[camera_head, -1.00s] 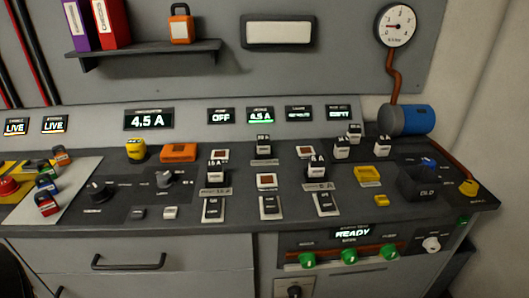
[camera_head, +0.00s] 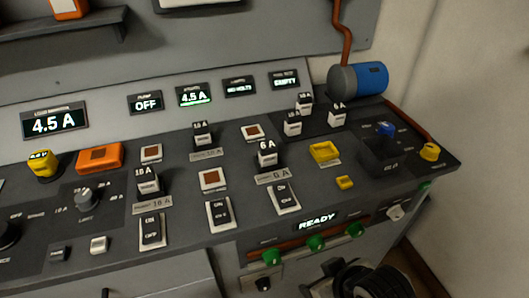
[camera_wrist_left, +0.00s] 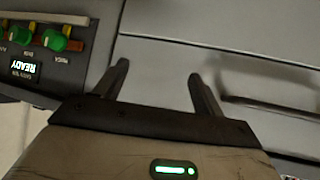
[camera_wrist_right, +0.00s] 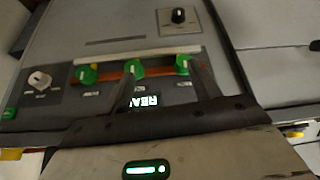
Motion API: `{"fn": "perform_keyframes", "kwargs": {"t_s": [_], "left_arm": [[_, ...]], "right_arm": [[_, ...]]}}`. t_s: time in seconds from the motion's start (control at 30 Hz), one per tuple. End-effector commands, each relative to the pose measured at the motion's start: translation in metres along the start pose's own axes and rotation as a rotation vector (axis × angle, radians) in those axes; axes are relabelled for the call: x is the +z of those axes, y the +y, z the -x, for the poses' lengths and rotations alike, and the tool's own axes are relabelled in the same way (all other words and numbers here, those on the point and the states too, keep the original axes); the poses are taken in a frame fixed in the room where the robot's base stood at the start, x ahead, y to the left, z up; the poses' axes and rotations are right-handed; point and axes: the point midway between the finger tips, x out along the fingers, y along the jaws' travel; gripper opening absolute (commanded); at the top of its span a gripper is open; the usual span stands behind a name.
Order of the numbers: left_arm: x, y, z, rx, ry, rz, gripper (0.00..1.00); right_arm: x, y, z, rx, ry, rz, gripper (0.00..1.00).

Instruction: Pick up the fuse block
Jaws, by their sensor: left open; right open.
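Several white-and-black fuse blocks stand on the dark sloping console. One marked 16 A (camera_head: 147,182) stands at the left and one marked 6 A (camera_head: 267,154) in the middle. Another (camera_head: 202,134) stands behind them. A group at the back right includes a front block (camera_head: 292,124) and a right one (camera_head: 337,116). I cannot tell which one the task names. My left gripper (camera_wrist_left: 158,72) is open and empty before the grey drawer fronts. My right gripper (camera_wrist_right: 163,72) is open and empty before the green-knob panel. Neither wrist view shows a fuse block.
Rocker switches (camera_head: 283,197) line the console front. The READY display (camera_head: 317,220) and green knobs (camera_head: 316,243) are on the front face.

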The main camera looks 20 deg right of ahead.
Motion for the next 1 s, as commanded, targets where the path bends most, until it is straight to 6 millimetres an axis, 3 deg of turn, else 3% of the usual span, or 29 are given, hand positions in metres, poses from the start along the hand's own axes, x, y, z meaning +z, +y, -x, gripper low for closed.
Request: {"fn": "perform_keyframes", "kwargs": {"t_s": [0.07, 0.17, 0.4, 0.5, 0.63, 0.77, 1.0], "left_arm": [[-0.001, 0.0, 0.001, 0.0, 0.0, 0.0, 0.7], [-0.001, 0.0, 0.001, -0.001, 0.001, -0.001, 0.7], [-0.002, 0.0, 0.001, -0.001, 0.002, 0.0, 0.7], [-0.002, 0.0, 0.001, -0.001, 0.002, 0.001, 0.7], [-0.002, 0.0, 0.001, -0.002, 0.003, 0.003, 0.7], [-0.003, 0.0, 0.002, -0.002, 0.003, 0.004, 0.7], [-0.005, 0.0, 0.004, -0.003, 0.003, 0.004, 0.7]], "right_arm": [[-0.01, 0.007, 0.017, 0.026, -0.023, -0.006, 0.62], [-0.046, 0.017, 0.038, 0.095, 0.042, -0.028, 0.62], [-0.139, 0.02, 0.067, 0.154, 0.399, -0.085, 0.62], [-0.167, 0.017, 0.08, 0.141, 0.531, -0.098, 0.62], [-0.19, 0.013, 0.093, 0.114, 0.645, -0.11, 0.62], [-0.204, 0.013, 0.088, 0.104, 0.679, -0.116, 0.62], [-0.235, 0.019, 0.049, 0.105, 0.676, -0.118, 0.62]]}}
